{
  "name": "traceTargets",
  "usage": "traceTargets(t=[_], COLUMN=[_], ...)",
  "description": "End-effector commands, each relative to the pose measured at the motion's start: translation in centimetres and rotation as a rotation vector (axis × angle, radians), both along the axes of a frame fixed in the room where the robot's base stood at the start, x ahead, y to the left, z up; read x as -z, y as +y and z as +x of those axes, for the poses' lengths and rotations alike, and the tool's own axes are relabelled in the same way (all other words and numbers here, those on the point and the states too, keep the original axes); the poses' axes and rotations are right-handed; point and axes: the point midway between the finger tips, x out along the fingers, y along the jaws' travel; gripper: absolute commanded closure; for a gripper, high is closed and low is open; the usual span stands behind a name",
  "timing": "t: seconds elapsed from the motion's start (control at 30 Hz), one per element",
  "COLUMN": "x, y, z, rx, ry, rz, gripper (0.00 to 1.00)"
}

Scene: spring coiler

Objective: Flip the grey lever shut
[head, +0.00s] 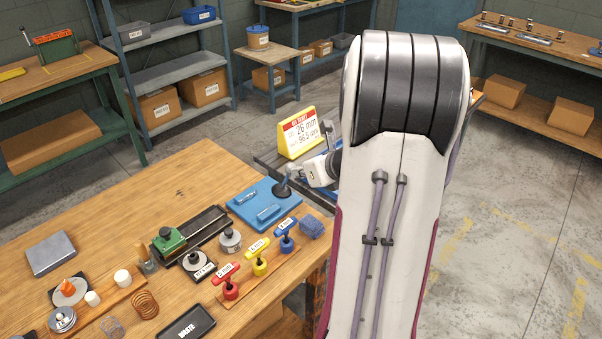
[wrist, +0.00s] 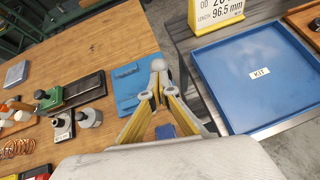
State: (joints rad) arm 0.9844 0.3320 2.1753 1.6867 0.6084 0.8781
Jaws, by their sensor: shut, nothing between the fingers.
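The blue plate (head: 247,211) lies near the table's far right edge; it shows in the wrist view (wrist: 127,88) too. A dark grey upright piece (head: 283,189), apparently the grey lever, stands at the plate's back right corner. In the wrist view a round grey knob (wrist: 158,64) shows just beyond my fingertips. My gripper (head: 304,174) is at the right of this piece, close to it; it also shows in the wrist view (wrist: 158,90). Its fingers meet, with nothing held. I cannot tell whether they touch the lever, and its lower part is partly hidden.
Red (head: 230,284), yellow (head: 259,259) and blue (head: 286,238) T-handled tools stand in front of the plate. A green block (head: 169,240) with a black rail is to the left. A sign (head: 298,134) and a blue kit tray (wrist: 250,95) are beyond the table.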

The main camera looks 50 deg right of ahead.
Motion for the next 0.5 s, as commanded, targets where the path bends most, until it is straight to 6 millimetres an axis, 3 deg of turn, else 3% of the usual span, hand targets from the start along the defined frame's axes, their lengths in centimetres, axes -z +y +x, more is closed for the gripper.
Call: traceTargets(t=[0.5], x=[-0.8], y=[0.0], z=[1.4], rx=[-0.003], ry=[0.106], rz=[-0.001], gripper=[1.00])
